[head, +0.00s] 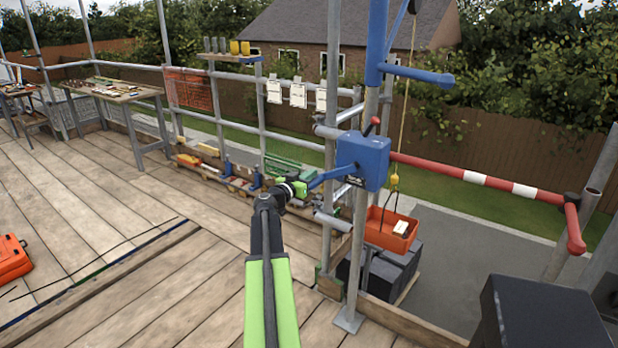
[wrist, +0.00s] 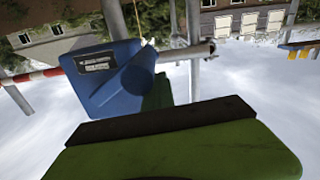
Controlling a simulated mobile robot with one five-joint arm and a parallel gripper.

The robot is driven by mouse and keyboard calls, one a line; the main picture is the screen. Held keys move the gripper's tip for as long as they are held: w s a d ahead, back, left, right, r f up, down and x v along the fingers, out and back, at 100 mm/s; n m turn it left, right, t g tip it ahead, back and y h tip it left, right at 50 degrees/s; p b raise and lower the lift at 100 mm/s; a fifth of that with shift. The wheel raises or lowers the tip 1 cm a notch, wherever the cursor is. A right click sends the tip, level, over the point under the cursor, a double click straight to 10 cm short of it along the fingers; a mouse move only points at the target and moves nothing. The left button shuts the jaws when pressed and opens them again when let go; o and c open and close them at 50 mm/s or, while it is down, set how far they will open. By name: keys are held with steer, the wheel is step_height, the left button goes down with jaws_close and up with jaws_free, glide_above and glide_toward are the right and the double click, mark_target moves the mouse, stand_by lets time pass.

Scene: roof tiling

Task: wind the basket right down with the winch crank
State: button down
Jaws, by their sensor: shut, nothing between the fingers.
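The blue winch box (head: 363,160) is fixed to an upright pole. Its blue crank arm (head: 328,177) points left towards my gripper (head: 303,187). My gripper is shut, with its tip at the outer end of the crank; I cannot tell whether they touch. The winch box also shows in the wrist view (wrist: 105,78), behind a large green and black part of mine. The orange basket (head: 391,229) hangs from a yellow hook (head: 394,181) on a rope, with a pale block in it. It hangs beyond the deck edge, in front of dark stacked blocks (head: 385,272).
A red and white barrier bar (head: 470,176) runs right from the winch. Scaffold rails and poles (head: 330,100) stand close by my arm. A workbench (head: 115,90) stands at the far left, and an orange case (head: 12,258) lies on the deck. Bare planks (head: 170,290) lie left of my arm.

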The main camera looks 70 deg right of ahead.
steer(key=c, duration=2.2)
jaws_free()
steer(key=c, duration=1.1)
jaws_free()
steer(key=shift+a, duration=0.1)
steer(key=v, duration=1.7)
steer(key=shift+w+a, duration=0.1)
steer(key=shift+a, duration=0.05)
